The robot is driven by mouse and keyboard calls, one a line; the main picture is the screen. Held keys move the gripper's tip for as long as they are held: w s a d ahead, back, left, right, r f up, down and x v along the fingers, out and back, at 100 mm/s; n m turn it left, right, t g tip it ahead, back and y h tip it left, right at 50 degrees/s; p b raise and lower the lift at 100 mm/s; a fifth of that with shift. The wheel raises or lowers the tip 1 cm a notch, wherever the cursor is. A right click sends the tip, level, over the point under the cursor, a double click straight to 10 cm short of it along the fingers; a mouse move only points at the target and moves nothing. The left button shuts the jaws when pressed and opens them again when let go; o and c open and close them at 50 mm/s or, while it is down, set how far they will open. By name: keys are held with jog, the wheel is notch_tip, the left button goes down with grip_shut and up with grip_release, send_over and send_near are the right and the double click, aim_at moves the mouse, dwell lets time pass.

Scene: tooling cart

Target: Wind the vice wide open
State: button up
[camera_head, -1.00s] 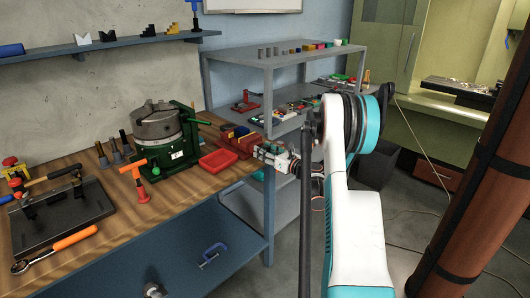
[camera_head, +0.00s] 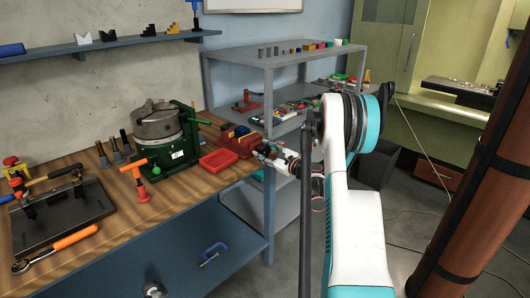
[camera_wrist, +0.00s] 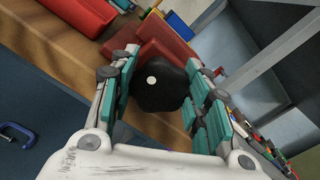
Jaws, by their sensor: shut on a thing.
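The red vice (camera_head: 240,146) sits at the right end of the wooden bench. In the head view my gripper (camera_head: 262,157) is at the right side of the vice. The knob is hidden there by the fingers, and the jaw gap cannot be made out.
A red tray (camera_head: 218,160) lies just left of the vice. A green machine vice or chuck fixture (camera_head: 170,150) stands farther left. A grey shelf unit (camera_head: 268,100) with small parts stands close behind and right of my gripper. A blue clamp (camera_head: 212,254) lies on the lower shelf.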

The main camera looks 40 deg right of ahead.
dwell(0.4)
jog(key=o, duration=1.1)
